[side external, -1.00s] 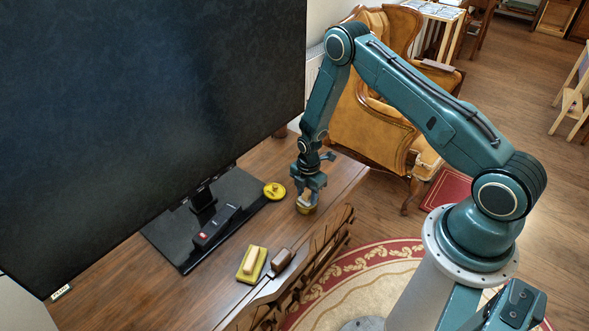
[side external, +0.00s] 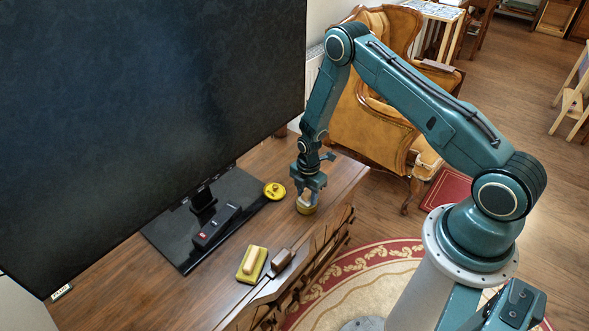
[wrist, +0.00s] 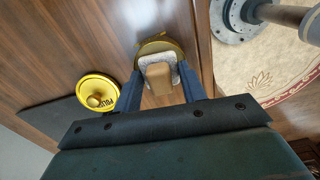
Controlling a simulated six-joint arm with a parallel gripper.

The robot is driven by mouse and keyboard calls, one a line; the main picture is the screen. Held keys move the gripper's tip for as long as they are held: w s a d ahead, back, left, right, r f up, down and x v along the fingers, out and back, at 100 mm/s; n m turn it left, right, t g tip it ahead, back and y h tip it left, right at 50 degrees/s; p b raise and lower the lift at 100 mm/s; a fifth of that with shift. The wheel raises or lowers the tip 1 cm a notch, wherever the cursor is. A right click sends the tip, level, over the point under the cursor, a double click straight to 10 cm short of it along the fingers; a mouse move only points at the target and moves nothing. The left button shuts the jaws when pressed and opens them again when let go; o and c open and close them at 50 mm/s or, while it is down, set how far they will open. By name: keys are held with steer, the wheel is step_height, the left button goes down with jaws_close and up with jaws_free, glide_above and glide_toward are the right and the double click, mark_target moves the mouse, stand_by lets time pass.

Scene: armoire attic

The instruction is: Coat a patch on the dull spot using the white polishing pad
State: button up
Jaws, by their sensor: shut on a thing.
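My gripper (side external: 308,190) is shut on the wooden handle (wrist: 158,76) of the white polishing pad (wrist: 171,59). The pad is at or just over the mouth of a round yellow tin (side external: 306,209) near the table's front right edge. The tin's rim also shows in the wrist view (wrist: 158,46) around the far side of the pad. I cannot tell whether the pad touches what is in the tin. The tin's likely lid (side external: 274,191), yellow with a knob, lies to the left; it shows lettering in the wrist view (wrist: 97,95). I cannot make out the dull spot.
A large dark screen (side external: 140,110) on a black base (side external: 180,245) fills the back left. A black device (side external: 215,227) lies on the base. A yellow pad with a wooden handle (side external: 251,264) and a dark brown block (side external: 281,260) lie near the front edge. Bare tabletop (side external: 150,295) shows front left.

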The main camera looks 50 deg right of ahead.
mark_target(307, 193)
stand_by(0.4)
steer(key=shift+r, duration=3.45)
steer(key=shift+a+r, duration=0.1)
steer(key=shift+a+r+m, duration=0.35)
steer(key=shift+r+m, duration=0.35)
steer(key=shift+r, duration=0.05)
steer(key=s+a+r+m, duration=0.1)
steer(key=a+r+m, duration=0.3)
steer(key=r+m, duration=0.3)
steer(key=s+a+r+m, duration=0.2)
steer(key=a+r+m, duration=0.2)
steer(key=r+m, duration=0.4)
steer(key=shift+s+a+m, duration=0.25)
steer(key=shift+m, duration=0.05)
steer(key=shift+f, duration=0.1)
